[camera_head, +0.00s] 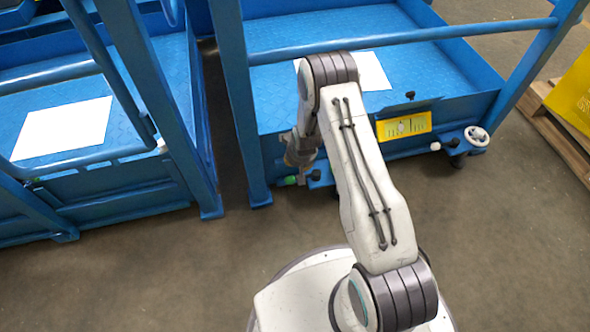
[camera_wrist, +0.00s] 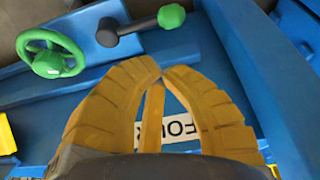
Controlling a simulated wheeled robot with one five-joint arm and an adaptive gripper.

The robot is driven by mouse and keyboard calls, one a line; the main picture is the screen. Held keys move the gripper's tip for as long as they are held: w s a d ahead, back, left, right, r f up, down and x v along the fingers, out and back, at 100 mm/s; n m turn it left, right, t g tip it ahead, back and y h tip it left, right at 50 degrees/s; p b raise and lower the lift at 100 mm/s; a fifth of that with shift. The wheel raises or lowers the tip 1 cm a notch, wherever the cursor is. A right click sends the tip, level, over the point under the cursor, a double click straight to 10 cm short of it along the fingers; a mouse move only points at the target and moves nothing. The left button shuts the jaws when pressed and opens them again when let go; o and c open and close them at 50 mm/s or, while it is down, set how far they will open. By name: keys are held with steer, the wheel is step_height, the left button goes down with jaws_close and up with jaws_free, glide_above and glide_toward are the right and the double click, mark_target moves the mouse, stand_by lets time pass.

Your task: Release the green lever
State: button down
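The green lever's rounded knob (camera_wrist: 171,16) is at the top of the wrist view, on a dark arm that runs left to a dark hub on the blue frame. My gripper (camera_wrist: 162,71) has yellow-brown fingers whose tips meet, with nothing seen held between them. The tips are below the knob in the picture, apart from it. In the head view my gripper (camera_head: 300,158) is by the blue platform's front left corner, partly hidden by my arm. A small green part (camera_head: 290,180) shows just below it; I cannot tell whether it is the lever.
A green handwheel (camera_wrist: 50,55) is left of the lever. A white label (camera_wrist: 183,127) is behind the fingers. The blue platform (camera_head: 455,103) has a yellow plate (camera_head: 404,125) and white handwheel (camera_head: 476,136) in front. A wooden pallet (camera_head: 553,125) stands right. Floor at front right is clear.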

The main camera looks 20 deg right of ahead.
steer(key=b+x, duration=0.5)
steer(key=x, duration=0.5)
steer(key=shift+s, duration=0.2)
stand_by(0.4)
